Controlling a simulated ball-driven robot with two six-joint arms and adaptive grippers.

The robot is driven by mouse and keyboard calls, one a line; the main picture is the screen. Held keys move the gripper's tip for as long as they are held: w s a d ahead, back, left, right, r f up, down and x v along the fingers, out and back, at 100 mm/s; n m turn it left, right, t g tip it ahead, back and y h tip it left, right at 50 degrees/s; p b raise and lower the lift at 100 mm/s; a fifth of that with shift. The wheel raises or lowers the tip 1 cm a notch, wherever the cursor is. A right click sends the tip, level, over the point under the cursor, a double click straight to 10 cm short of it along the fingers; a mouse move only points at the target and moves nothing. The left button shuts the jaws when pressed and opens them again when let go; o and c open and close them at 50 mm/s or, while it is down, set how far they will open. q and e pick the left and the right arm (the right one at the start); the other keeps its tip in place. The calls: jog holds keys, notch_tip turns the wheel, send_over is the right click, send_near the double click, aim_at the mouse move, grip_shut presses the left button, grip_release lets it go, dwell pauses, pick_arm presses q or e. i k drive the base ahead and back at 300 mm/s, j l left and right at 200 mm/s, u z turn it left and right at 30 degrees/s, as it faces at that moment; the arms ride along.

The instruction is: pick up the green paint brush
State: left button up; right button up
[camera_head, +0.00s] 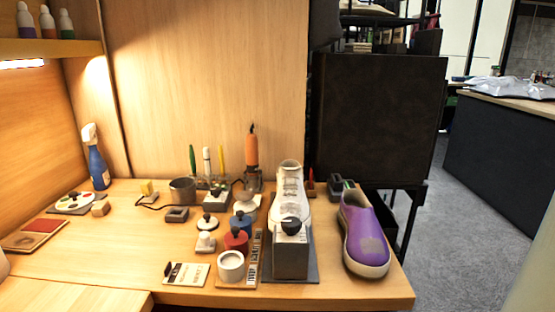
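The green paint brush (192,159) stands upright near the back of the wooden table, at the left end of a short row of brushes. A white brush (207,160) and a yellow brush (221,158) stand just to its right. Their lower ends meet a small holder area behind a dark-topped block, and I cannot make out how the green one is held. Neither of my grippers shows in the head view.
A grey metal cup (182,191) stands in front of the green brush. An orange tool (251,150) stands to the right. A white sneaker (289,190), a grey box (291,258) and a purple shoe (365,235) occupy the right side. The front left tabletop (110,265) is clear.

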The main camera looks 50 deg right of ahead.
aim_at(192, 151)
jog(key=z, duration=1.15)
